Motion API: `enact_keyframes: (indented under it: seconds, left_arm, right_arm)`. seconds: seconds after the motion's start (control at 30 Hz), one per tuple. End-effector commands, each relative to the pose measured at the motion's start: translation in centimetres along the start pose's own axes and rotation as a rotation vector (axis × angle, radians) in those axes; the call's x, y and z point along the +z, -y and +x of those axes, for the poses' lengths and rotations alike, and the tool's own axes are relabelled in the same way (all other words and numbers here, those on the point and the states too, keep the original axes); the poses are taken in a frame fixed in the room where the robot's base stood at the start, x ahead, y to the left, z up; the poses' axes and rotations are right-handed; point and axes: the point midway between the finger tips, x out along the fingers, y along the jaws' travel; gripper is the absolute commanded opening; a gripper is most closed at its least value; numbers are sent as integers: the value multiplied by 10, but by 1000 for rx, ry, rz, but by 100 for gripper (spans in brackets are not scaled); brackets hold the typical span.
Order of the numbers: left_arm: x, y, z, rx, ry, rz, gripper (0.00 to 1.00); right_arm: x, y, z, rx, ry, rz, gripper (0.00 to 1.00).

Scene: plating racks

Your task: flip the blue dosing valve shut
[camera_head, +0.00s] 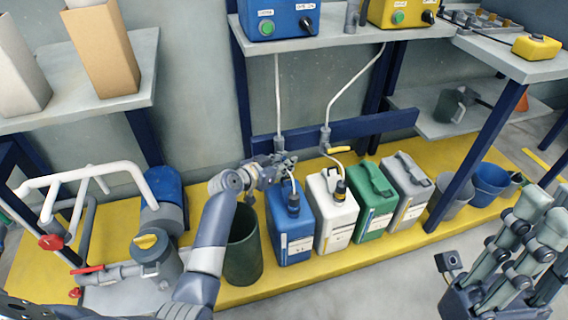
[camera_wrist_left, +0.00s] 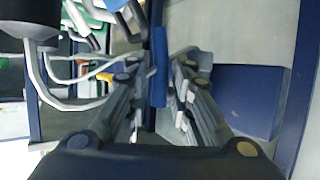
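The blue dosing valve sits on the left hose under the blue pump box. In the head view my left gripper (camera_head: 285,160) covers its handle. In the left wrist view the blue handle (camera_wrist_left: 159,66) stands as a narrow upright bar between the two fingers of my left gripper (camera_wrist_left: 160,85). The fingers are open, with a gap showing around the bar; I cannot tell whether either touches it. My right gripper (camera_head: 530,225) is at the lower right of the head view, far from the valve; its finger gap is unclear.
A yellow-handled valve (camera_head: 338,150) is on the hose to the right. Below stand blue (camera_head: 290,237), white (camera_head: 333,212), green (camera_head: 375,203) and grey (camera_head: 408,190) canisters. A dark green bin (camera_head: 243,255) is below my left wrist. A pump box (camera_head: 277,18) is on the shelf above.

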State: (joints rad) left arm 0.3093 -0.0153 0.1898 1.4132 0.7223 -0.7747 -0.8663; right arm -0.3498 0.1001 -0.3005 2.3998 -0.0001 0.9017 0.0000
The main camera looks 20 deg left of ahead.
Motion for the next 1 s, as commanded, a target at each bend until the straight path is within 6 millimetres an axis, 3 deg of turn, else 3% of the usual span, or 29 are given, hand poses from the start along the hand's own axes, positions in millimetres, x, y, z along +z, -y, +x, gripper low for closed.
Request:
enact_keyframes:
  seconds: [0.07, 0.17, 0.57, 0.77, 1.0]
  left_arm:
    - [0, 0, 0, 0, 0, 0, 21]
    - [0, 0, 0, 0, 0, 0, 0]
    - [-1, 0, -1, -1, 6, 4, 0]
    - [-2, 0, -1, -6, 24, 17, 0]
    - [-2, 1, -2, -15, 62, 40, 0]
  right_arm:
    - [0, 0, 0, 0, 0, 0, 18]
    - [0, 0, 0, 0, 1, 0, 18]
    - [5, 0, 3, 0, 25, -1, 18]
    - [36, -3, 4, 3, 178, -13, 18]
    - [93, -10, -8, 11, 478, -29, 18]
